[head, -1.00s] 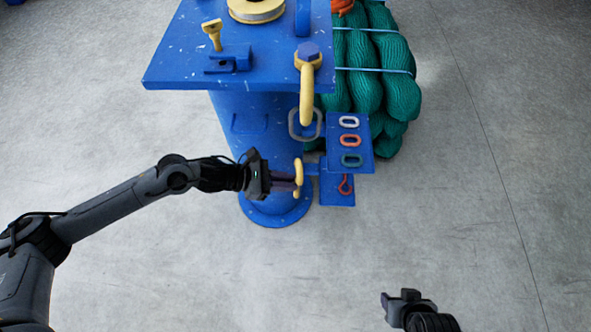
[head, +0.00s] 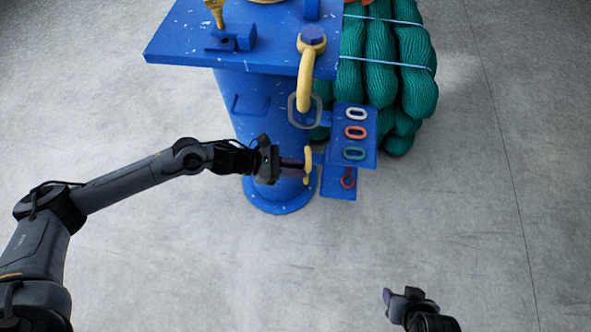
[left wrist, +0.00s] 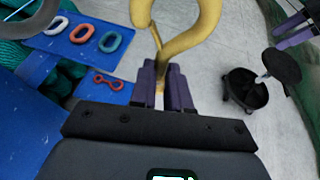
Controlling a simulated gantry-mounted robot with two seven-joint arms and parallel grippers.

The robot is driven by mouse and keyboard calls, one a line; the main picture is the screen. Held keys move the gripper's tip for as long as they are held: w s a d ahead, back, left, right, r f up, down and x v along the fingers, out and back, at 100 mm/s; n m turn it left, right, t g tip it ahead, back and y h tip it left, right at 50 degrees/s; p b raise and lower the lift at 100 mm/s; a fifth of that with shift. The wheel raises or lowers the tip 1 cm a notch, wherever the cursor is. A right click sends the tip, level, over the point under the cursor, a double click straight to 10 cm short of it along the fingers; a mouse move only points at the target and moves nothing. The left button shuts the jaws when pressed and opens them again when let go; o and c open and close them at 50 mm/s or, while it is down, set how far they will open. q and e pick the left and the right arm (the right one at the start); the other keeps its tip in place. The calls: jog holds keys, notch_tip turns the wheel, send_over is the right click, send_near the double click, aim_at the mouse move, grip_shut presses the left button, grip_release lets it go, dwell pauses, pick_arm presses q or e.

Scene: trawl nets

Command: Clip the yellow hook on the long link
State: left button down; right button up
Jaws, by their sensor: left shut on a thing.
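The yellow hook (head: 308,165) is in the jaws of my left gripper (head: 298,168), beside the blue post and left of the link panel. In the left wrist view the hook (left wrist: 207,32) rises from between the purple fingertips (left wrist: 164,82). A large grey elongated link (head: 292,110) hangs from a yellow shackle (head: 303,85) under the blue top plate, above the held hook and apart from it. It also shows in part in the left wrist view (left wrist: 38,22). My right gripper (head: 398,298) is low at the right, away from the post; its jaw opening is unclear.
A blue panel (head: 370,160) carries white (head: 356,114), red (head: 356,132) and green (head: 355,153) links, with a red two-eyed piece (head: 348,178) below. The blue top plate (head: 250,53) overhangs the post. Green netting (head: 415,75) is bundled behind. The front floor is clear.

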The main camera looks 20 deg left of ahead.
pick_arm(q)
jog(key=w+a+b, duration=0.3)
jog(key=w, duration=0.4)
jog(key=shift+w+a+b, duration=0.15)
jog(key=shift+w+b, duration=0.2)
jog(key=shift+b, duration=0.05)
dwell(1.1)
jog(key=shift+w+a+r, duration=0.1)
jog(key=shift+w, duration=0.15)
jog(key=shift+a+r+b, duration=0.1)
jog(key=shift+r+b, duration=0.05)
jog(key=shift+b, duration=0.5)
dwell(0.8)
dwell(0.5)
jog(key=shift+w+b, duration=0.15)
jog(key=shift+b, duration=0.2)
